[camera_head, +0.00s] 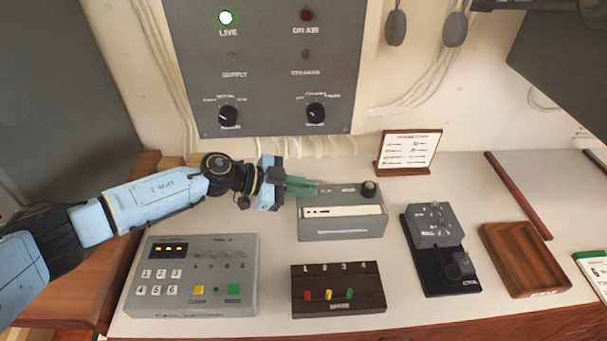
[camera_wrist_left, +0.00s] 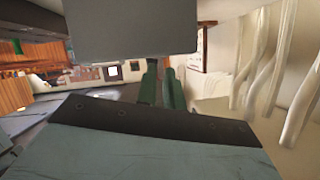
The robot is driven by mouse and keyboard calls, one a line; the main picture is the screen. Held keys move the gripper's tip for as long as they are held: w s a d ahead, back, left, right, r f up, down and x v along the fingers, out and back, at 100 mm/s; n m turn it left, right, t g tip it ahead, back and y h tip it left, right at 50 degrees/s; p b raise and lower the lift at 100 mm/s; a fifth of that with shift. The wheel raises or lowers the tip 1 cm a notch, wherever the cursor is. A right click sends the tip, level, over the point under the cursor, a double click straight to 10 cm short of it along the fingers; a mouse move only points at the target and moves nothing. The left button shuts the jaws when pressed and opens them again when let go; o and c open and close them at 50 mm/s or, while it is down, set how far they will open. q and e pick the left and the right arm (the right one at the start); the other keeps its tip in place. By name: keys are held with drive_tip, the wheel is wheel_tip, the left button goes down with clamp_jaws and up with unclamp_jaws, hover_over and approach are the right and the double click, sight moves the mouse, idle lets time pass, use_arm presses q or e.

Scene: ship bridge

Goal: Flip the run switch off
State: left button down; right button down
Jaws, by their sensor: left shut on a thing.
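The grey recorder-like box (camera_head: 345,226) stands on the desk in the head view, with a pale strip window in its front and a black knob (camera_head: 369,188) at its top right. My left gripper (camera_head: 316,187) reaches in from the left, its green fingers over the box's top left corner. The fingers are shut on a small part there, which I take to be the run switch; the fingers hide it. In the left wrist view the green fingers (camera_wrist_left: 163,88) are close together, and the switch cannot be made out. My right gripper is not in view.
A keypad box (camera_head: 190,300) and a brown block with coloured pegs (camera_head: 338,300) stand in front. A black lever unit (camera_head: 437,270) and a wooden tray (camera_head: 524,262) are to the right. A framed card (camera_head: 407,153) stands behind. A dark wall panel (camera_head: 262,75) rises at the back.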

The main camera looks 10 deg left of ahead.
use_arm(q)
drive_tip(key=shift+a+m+t, duration=0.1)
drive_tip(key=shift+m+t, duration=0.2)
drive_tip(key=c, duration=1.5)
unclamp_jaws()
drive_tip(key=shift+w+f, duration=0.1)
